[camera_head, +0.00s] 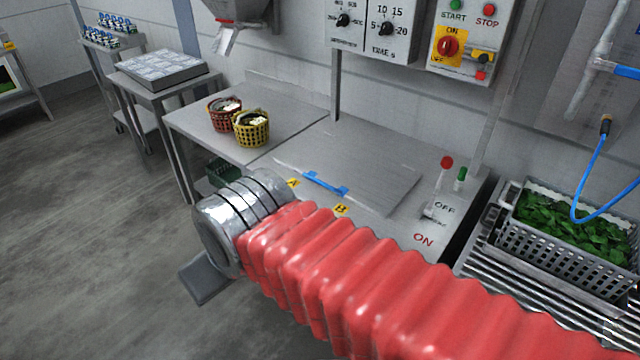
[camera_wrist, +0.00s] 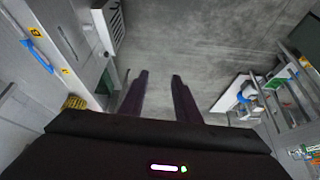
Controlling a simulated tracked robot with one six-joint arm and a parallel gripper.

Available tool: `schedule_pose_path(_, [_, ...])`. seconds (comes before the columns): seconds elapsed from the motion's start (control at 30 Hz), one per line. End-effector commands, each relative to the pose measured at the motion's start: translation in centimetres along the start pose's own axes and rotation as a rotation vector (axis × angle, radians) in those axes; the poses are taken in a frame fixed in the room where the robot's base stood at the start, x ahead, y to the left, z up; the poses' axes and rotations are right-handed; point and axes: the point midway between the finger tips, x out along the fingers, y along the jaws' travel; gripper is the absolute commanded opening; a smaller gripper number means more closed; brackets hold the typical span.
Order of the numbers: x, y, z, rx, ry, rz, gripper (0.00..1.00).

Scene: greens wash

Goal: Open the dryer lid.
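The dryer lid (camera_head: 375,170) is a flat grey metal panel lying shut, level with the worktop. Its blue handle (camera_head: 325,184) runs along the front edge between two yellow labels. The handle also shows at the left of the wrist view (camera_wrist: 38,56). My gripper's fingers (camera_wrist: 158,80) are apart, with only floor between them in the wrist view. In the head view my silver wrist hangs in front of the counter, left of the handle and clear of it; the fingertips are mostly hidden there.
Red (camera_head: 223,114) and yellow (camera_head: 252,128) baskets stand on the counter left of the lid. A grey crate of greens (camera_head: 560,245) stands farther right. Open floor (camera_head: 80,220) lies left.

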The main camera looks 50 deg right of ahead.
Motion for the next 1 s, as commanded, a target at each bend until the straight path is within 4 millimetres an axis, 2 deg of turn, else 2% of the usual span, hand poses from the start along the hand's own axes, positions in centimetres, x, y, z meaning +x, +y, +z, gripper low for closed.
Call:
schedule_pose_path(0.23, [0.4, 0.7, -0.7, -0.003, 0.010, 0.017, 0.30])
schedule_pose_path(0.37, [1.5, 3.2, -2.3, -0.016, 0.038, 0.066, 0.30])
schedule_pose_path(0.47, [2.7, 5.7, -4.1, -0.039, 0.070, 0.124, 0.30])
schedule_pose_path(0.7, [6.0, 13.4, -8.5, -0.137, 0.150, 0.277, 0.30])
schedule_pose_path(1.0, [9.9, 22.7, -11.4, -0.297, 0.218, 0.426, 0.30])
